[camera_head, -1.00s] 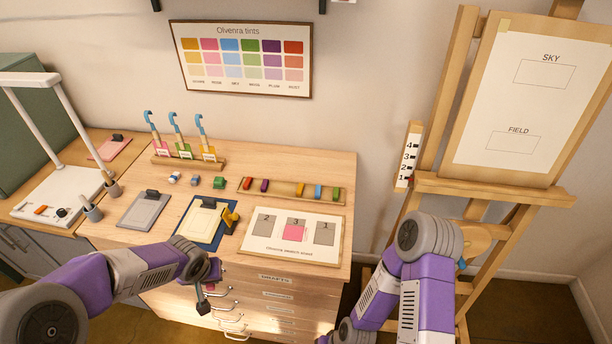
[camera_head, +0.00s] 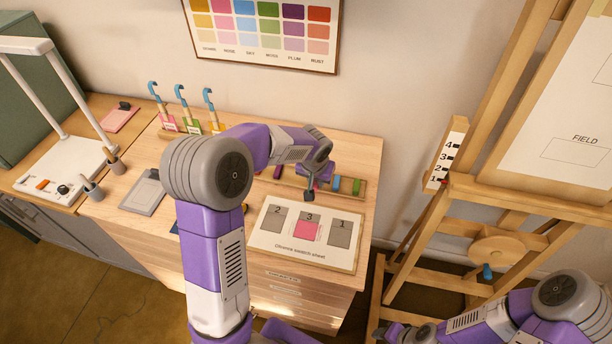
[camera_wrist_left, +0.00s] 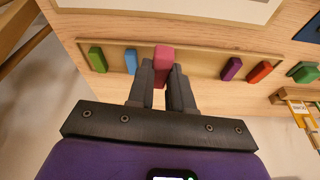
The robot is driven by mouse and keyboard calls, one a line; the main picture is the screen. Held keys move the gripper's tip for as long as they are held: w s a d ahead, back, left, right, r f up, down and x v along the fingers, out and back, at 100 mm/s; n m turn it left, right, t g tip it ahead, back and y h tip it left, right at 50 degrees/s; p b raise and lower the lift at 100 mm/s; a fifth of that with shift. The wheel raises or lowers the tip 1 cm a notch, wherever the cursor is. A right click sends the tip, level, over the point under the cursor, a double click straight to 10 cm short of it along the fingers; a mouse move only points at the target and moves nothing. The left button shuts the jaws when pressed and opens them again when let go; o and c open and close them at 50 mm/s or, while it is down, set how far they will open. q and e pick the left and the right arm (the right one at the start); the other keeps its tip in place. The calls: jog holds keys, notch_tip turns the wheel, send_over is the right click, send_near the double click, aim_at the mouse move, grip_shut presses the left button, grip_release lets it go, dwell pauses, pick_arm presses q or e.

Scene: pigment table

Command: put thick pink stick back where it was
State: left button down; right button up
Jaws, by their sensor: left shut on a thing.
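In the left wrist view the thick pink stick (camera_wrist_left: 162,53) is between the fingers of my left gripper (camera_wrist_left: 162,78), which is shut on it. It is over the wooden stick rail (camera_wrist_left: 200,64); I cannot tell whether it touches the rail. Blue (camera_wrist_left: 131,61) and green (camera_wrist_left: 97,59) sticks are left of it, plum (camera_wrist_left: 231,68) and red (camera_wrist_left: 260,72) ones right. In the head view my left gripper (camera_head: 309,193) is over the rail (camera_head: 299,182), and the pink stick is hidden. Part of my right arm's end shows low at the right; its jaws are unclear.
The swatch sheet (camera_head: 272,236) with a pink patch lies in front of the rail. Blue-hooked tools (camera_head: 187,108) stand at the back left. A grey board (camera_head: 143,194) lies at the left. The easel (camera_head: 480,190) stands at the right.

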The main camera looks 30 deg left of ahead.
pick_arm(q)
notch_tip(320, 180, up, 2)
jog(key=n, duration=0.1)
send_over(297, 178)
notch_tip(297, 178, down, 10)
jog(key=shift+r+b, duration=0.15)
jog(key=shift+b, duration=1.05)
jog(key=shift+s, duration=0.1)
jog(key=c, duration=1.4)
grip_release()
jog(key=shift+c, duration=0.2)
jog(key=o, duration=0.4)
